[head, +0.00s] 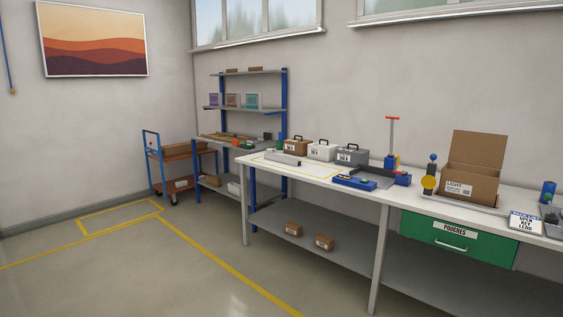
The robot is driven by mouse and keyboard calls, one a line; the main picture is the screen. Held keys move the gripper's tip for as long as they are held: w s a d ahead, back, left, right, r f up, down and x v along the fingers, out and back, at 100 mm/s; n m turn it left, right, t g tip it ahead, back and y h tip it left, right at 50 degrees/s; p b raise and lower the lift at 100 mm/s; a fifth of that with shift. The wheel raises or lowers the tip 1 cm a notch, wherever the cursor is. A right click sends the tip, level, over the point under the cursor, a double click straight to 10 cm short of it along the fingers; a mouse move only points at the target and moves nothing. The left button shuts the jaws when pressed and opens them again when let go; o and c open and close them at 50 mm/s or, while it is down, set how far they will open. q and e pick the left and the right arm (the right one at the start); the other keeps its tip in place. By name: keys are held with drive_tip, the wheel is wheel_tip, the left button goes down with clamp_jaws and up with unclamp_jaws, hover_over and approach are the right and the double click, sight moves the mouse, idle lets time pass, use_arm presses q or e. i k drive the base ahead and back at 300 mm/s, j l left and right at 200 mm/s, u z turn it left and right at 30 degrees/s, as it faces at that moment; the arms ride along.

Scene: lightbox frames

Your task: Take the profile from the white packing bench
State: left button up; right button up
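The white packing bench (330,178) runs from the middle of the head view to the right edge. A short pale grey bar (283,160), which may be the profile, lies near its far left end, by a yellow outline on the top. At this distance I cannot tell for certain that it is the profile. Neither of my grippers is in view.
Toolboxes (321,150), a blue tool (355,182) and an open carton (473,172) stand on the bench. A green drawer (457,240) hangs below. A blue-framed shelf bench (220,141) and trolley (176,153) stand behind. The floor (150,270) at left is clear.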

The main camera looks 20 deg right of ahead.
sight(279, 157)
drive_tip(key=i+z, duration=0.2)
drive_tip(key=z, duration=0.2)
drive_tip(key=i, duration=2.7)
drive_tip(key=l, duration=0.1)
